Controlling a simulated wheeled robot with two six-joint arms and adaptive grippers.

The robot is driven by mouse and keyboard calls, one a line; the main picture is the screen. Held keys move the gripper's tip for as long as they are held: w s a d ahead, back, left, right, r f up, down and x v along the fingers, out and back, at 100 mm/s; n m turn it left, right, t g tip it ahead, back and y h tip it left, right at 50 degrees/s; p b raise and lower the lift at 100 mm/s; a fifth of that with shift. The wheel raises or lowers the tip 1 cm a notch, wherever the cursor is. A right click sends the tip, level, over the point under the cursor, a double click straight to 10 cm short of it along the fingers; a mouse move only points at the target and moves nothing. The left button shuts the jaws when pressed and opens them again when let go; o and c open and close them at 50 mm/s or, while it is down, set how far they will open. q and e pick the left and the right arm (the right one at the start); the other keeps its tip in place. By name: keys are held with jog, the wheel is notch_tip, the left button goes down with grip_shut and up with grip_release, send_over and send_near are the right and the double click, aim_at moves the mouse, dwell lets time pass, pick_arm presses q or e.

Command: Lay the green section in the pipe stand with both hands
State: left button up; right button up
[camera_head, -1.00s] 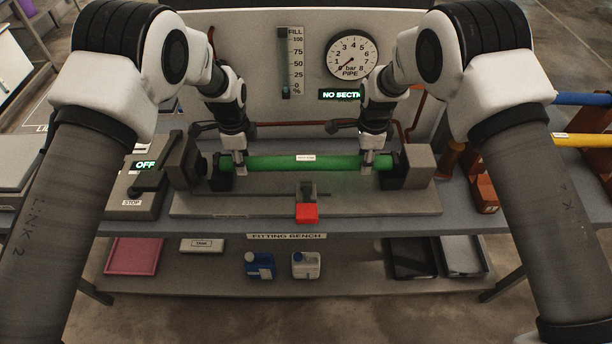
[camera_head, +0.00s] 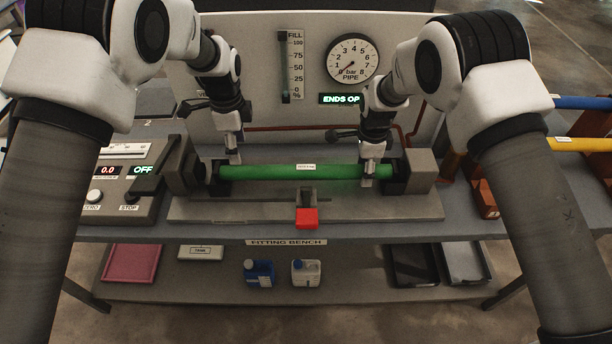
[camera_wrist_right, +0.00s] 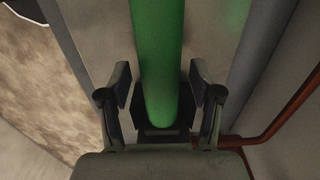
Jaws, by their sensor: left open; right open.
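The green section (camera_head: 270,172) lies level in the pipe stand (camera_head: 425,205), between the two grey end blocks, with a white label at its middle. My left gripper (camera_head: 234,160) is open just above the section's left part. My right gripper (camera_head: 369,182) is open around the section's right part. In the right wrist view, the green section (camera_wrist_right: 157,45) runs between the two open fingers of my right gripper (camera_wrist_right: 160,85), with a gap on each side. A dark support shows under it there.
A red-topped part (camera_head: 307,218) stands at the stand's front middle. A control box (camera_head: 120,190) is at the left, reading OFF. The back panel carries a round gauge (camera_head: 352,60) and a display (camera_head: 341,99) reading ENDS OP. Blue and yellow pipes lie at the right.

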jog(key=shift+r, duration=0.15)
pick_arm(q)
notch_tip(320, 180, up, 4)
jog(key=shift+f, duration=0.25)
pick_arm(e)
notch_tip(320, 180, up, 12)
jog(key=shift+s, duration=0.1)
